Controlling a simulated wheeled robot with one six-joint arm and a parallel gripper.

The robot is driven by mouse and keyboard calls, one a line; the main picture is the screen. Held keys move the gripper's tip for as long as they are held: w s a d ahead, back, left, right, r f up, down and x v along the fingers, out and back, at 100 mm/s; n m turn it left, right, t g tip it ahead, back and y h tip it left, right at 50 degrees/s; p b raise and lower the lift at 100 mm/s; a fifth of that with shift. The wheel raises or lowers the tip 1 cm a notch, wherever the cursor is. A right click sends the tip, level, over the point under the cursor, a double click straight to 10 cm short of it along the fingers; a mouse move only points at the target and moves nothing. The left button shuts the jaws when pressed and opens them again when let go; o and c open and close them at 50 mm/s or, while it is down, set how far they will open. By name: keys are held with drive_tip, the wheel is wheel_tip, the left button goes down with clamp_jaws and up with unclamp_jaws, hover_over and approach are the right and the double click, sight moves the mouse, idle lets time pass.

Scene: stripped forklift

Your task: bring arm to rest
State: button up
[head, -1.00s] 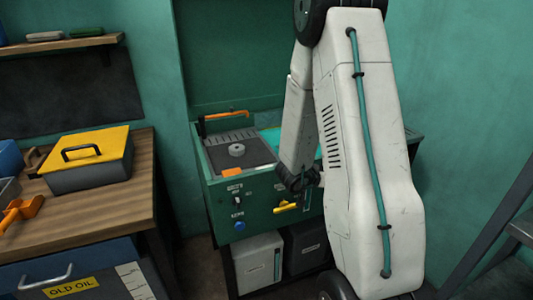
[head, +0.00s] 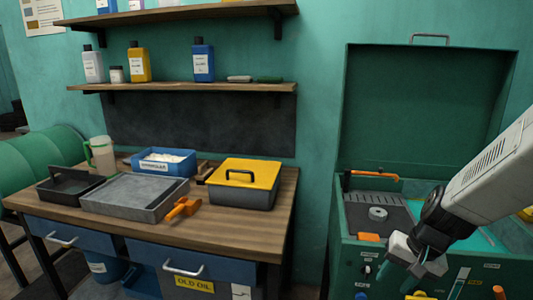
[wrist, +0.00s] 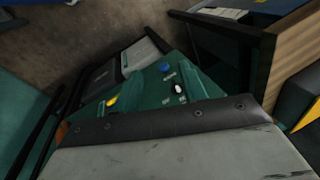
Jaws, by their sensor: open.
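My gripper (head: 412,268) is at the lower right of the head view, on the end of my white arm, in front of the green open-lidded machine (head: 345,222). Its jaws are open and I see nothing between them. In the wrist view the front panel of the green machine (wrist: 190,84), with a blue knob and a yellow handle, shows beyond a dark-edged grey surface that fills the lower part of the picture.
A wooden workbench (head: 235,232) stands at the left with a yellow-lidded box (head: 243,180), a grey tray (head: 130,196), a blue bin (head: 163,162) and an orange scoop (head: 183,208). Shelves with bottles (head: 203,60) hang above. The green lid (head: 425,110) stands raised behind my arm.

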drive_tip(key=s+a+r+n+h, duration=0.1)
drive_tip(key=s+a+r+n, duration=0.1)
drive_tip(key=s+r, duration=0.5)
drive_tip(key=s+a+r+n+h, duration=0.1)
drive_tip(key=s+a+r+n, duration=0.2)
drive_tip(key=s+r, duration=0.5)
drive_tip(key=shift+s+a+r+n+g, duration=0.15)
drive_tip(key=shift+s+a+n+g, duration=0.3)
drive_tip(key=shift+s, duration=0.55)
